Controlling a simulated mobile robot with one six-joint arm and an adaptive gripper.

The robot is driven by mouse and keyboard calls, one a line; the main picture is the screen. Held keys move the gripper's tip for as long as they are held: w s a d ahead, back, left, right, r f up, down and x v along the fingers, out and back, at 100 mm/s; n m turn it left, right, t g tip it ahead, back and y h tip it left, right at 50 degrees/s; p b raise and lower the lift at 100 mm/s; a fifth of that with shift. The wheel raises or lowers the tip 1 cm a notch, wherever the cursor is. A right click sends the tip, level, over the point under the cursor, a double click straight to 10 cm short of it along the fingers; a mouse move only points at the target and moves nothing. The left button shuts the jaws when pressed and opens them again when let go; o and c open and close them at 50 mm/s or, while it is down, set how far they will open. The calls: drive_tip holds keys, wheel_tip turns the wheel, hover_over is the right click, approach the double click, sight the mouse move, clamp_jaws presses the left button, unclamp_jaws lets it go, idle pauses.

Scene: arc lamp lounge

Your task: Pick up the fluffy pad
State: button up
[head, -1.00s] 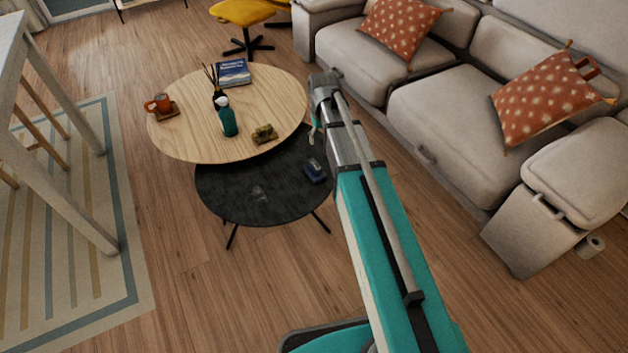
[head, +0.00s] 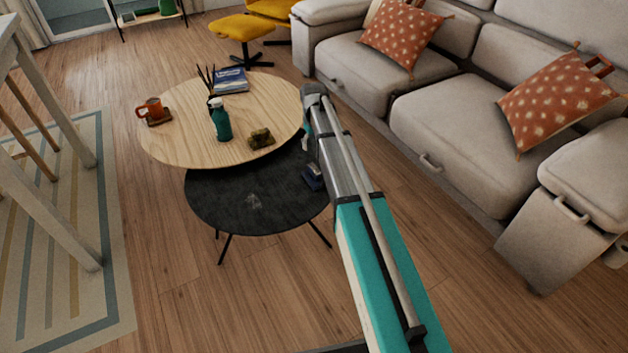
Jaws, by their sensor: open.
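No thing stands out clearly as the fluffy pad. Two soft orange cushions with pale dots lie on the sofa in the head view, one at the back (head: 402,35) and one nearer (head: 556,98). A small lumpy olive-brown thing (head: 261,139) lies near the right edge of the round wooden table (head: 185,140); I cannot tell what it is. My gripper (head: 304,142) is open, mostly hidden by my arm, close to the right edges of the tables. I see nothing held in it.
A small dark-blue object (head: 312,178) lies on the lower black table (head: 250,205). The grey sofa (head: 450,130) borders the right; floor in front is clear.

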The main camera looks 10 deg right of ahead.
sight(315, 170)
idle(0.3)
wheel_tip(315, 170, down, 8)
drive_tip(key=b, duration=0.8)
drive_tip(key=shift+f, duration=0.25)
drive_tip(key=shift+b, duration=0.3)
drive_tip(key=shift+f, duration=0.15)
drive_tip(key=shift+s+d+f+b, duration=0.1)
drive_tip(key=shift+f+b, duration=1.15)
drive_tip(key=shift+b, duration=0.05)
drive_tip(key=shift+s+d+f+b, duration=0.1)
drive_tip(key=shift+f+b, duration=1.15)
drive_tip(key=shift+b, duration=0.05)
clamp_jaws()
